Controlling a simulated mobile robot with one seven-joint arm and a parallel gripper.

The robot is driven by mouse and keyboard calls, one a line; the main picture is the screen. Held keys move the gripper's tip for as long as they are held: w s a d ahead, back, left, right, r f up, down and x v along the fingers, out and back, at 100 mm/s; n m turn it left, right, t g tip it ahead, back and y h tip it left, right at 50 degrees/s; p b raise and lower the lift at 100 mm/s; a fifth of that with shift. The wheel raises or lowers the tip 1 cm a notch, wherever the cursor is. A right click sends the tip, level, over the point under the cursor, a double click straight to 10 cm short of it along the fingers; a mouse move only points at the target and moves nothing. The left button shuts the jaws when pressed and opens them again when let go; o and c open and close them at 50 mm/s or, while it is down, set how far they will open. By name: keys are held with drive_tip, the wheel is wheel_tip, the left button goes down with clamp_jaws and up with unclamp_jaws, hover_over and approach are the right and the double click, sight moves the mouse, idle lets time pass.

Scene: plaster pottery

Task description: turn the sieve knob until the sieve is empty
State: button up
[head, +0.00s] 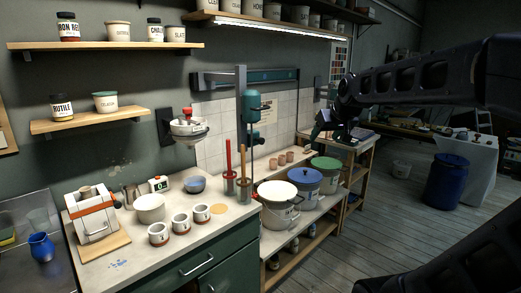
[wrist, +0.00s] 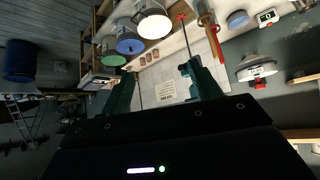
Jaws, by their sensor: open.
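The sieve (head: 189,128) is a pale round unit on a dark bracket on the back wall, above the counter. Its red knob (head: 187,111) is on top. In the wrist view, which is turned over, the sieve (wrist: 257,66) is at the right, with the red knob (wrist: 260,84) below it. The sieve's contents are hidden. My gripper (head: 321,124) is well to the right of the sieve, in front of the wooden shelf unit. In the wrist view its two green fingers (wrist: 163,84) are spread, with nothing between them.
A green mixer (head: 252,115) on a tall post stands between my gripper and the sieve. Below the sieve are a blue bowl (head: 195,184), a white bowl (head: 150,208) and several cups on the counter (head: 130,265). Lidded buckets (head: 306,178) stand right. A shelf (head: 110,45) hangs above.

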sight(189, 111)
drive_tip(key=s+d+f+m+g, duration=0.1)
drive_tip(key=s+d+f, duration=0.1)
drive_tip(key=s+f, duration=0.1)
drive_tip(key=s+d+f+g+h, duration=0.1)
drive_tip(key=s+d+f, duration=0.1)
drive_tip(key=s+f, duration=0.2)
drive_tip(key=s+d+f+m+g+h, duration=0.1)
drive_tip(key=s+d+f, duration=0.2)
drive_tip(key=s, duration=0.4)
drive_tip(key=shift+s+d+f+m+g, duration=0.1)
drive_tip(key=shift+f+m+g, duration=0.2)
drive_tip(key=shift+f, duration=0.1)
drive_tip(key=w+a+r+n+t+y, duration=0.2)
drive_tip(key=w+a+r+n, duration=0.15)
drive_tip(key=w+a, duration=0.75)
drive_tip(key=w+a+r+n+t+y, duration=0.15)
drive_tip(key=w+a+r, duration=0.25)
drive_tip(key=w+a, duration=0.75)
drive_tip(key=shift+w+a+r+n+t+y, duration=0.35)
drive_tip(key=shift+w+a+t+y, duration=0.8)
drive_tip(key=shift+w+a, duration=5.05)
drive_tip(key=shift+w+a+r+n+t+y, duration=0.4)
drive_tip(key=shift+w+a+t+y, duration=0.7)
drive_tip(key=shift+w+a, duration=5.1)
drive_tip(key=shift+w+a+r+n+t+y, duration=0.15)
drive_tip(key=shift+w+a+r+t+y, duration=0.65)
drive_tip(key=shift+w+a, duration=5.4)
drive_tip(key=shift+t, duration=0.4)
drive_tip(key=s+a, duration=0.3)
drive_tip(key=shift+s+a+f, duration=0.3)
